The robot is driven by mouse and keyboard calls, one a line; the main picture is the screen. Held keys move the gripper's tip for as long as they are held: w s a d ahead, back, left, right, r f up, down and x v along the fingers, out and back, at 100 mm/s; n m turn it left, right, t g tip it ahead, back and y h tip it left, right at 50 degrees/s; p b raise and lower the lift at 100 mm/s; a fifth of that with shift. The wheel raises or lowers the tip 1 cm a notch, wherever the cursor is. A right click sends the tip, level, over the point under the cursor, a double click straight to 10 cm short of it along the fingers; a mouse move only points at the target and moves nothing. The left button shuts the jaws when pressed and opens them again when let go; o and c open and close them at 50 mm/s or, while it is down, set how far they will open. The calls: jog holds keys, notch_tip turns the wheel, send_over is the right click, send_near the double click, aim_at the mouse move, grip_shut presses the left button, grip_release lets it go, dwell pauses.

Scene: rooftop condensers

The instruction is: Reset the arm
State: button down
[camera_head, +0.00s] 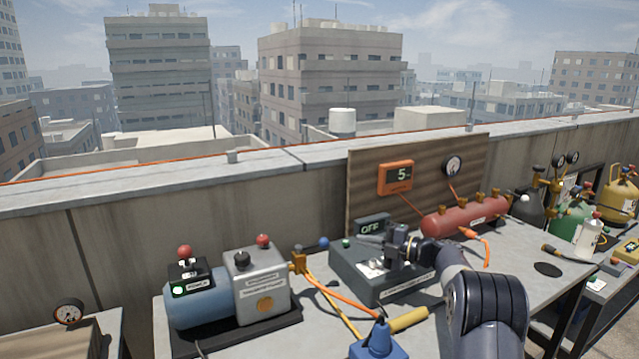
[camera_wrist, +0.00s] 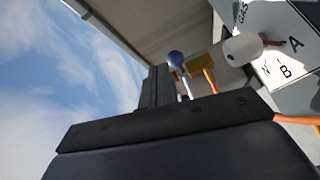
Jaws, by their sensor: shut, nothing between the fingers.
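My gripper (camera_head: 366,239) is shut and empty. In the head view it points left, over the dark grey box (camera_head: 400,290) with the "OFF" display (camera_head: 373,225). I cannot tell whether it touches the box. In the wrist view my shut fingers (camera_wrist: 158,85) stick up from the dark gripper body, with open sky to their left. A blue ball knob (camera_wrist: 176,58) shows just beyond the fingers; in the head view a blue knob (camera_head: 323,243) is left of my gripper.
A blue and grey pump (camera_head: 205,295) stands left on the bench. A red manifold (camera_head: 466,215) and wooden panel (camera_head: 365,200) are behind. Gas cylinders (camera_head: 572,222) stand right.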

jog(key=a, duration=0.1)
jog(key=s+a, duration=0.1)
jog(key=a, duration=0.2)
jog(key=shift+s+a+f, duration=0.2)
jog(key=shift+s+a, duration=0.05)
jog(key=shift+a, duration=0.1)
